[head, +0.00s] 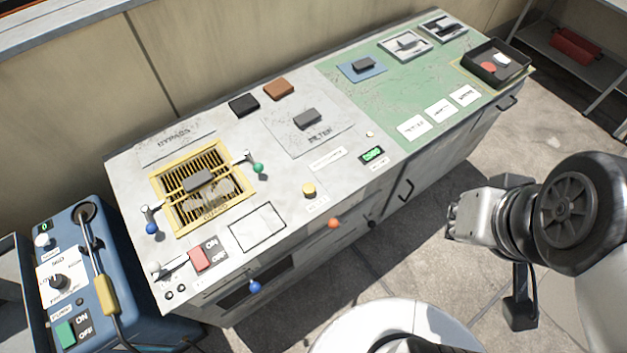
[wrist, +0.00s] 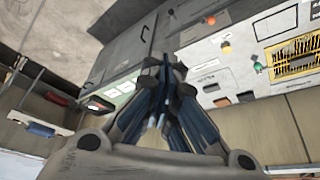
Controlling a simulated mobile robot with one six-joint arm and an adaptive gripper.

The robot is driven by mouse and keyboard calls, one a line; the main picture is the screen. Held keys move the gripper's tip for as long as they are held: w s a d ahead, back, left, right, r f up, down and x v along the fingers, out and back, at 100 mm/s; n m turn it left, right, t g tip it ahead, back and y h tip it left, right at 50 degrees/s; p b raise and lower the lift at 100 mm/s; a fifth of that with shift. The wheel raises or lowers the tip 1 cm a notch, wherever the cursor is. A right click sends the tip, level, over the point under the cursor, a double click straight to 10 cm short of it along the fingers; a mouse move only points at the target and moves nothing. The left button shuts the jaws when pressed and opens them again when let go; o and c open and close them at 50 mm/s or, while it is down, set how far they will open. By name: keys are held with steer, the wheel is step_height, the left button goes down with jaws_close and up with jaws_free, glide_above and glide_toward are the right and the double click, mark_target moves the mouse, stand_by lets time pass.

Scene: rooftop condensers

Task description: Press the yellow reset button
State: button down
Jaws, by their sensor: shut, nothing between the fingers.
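The yellow button (head: 309,190) is a small round cap on the light grey console top, near its front edge, above a small label. A yellow-orange round cap, most likely this button (wrist: 226,47), shows right of my fingers in the wrist view. My gripper (head: 453,222) is right of the console's front in the head view, well apart from the button. Its fingers (wrist: 164,64) are together and empty in the wrist view. Nothing covers the button in the head view.
An orange knob (head: 334,223) and a blue knob (head: 255,287) stick out at the console's front. A green-knobbed lever (head: 258,168) stands beside the yellow grille (head: 160,190). A red switch (head: 198,260) is at front left. Concrete floor right of the console is open.

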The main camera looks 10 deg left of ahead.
steer(key=w+a+f+n+t+p, duration=0.1)
steer(key=w+a+f+n, duration=0.1)
steer(key=w+n, duration=0.35)
steer(key=w+a+f+n+p, duration=0.1)
steer(key=w+a+f+n, duration=0.15)
steer(key=w, duration=0.65)
steer(key=w+a+f+n+t+p, duration=0.1)
steer(key=w+a+f+n+p, duration=0.15)
steer(key=w, duration=0.45)
steer(key=n+g+y+p, duration=0.2)
steer(key=n+y, duration=0.6)
steer(key=n, duration=0.3)
glide_above(307, 190)
step_height(307, 190, down, 16)
step_height(307, 190, down, 9)
steer(key=b, duration=0.6)
steer(key=shift+r+b, duration=0.1)
steer(key=shift+b, duration=0.25)
steer(key=shift+f+b, duration=0.4)
steer(key=shift+b, duration=0.1)
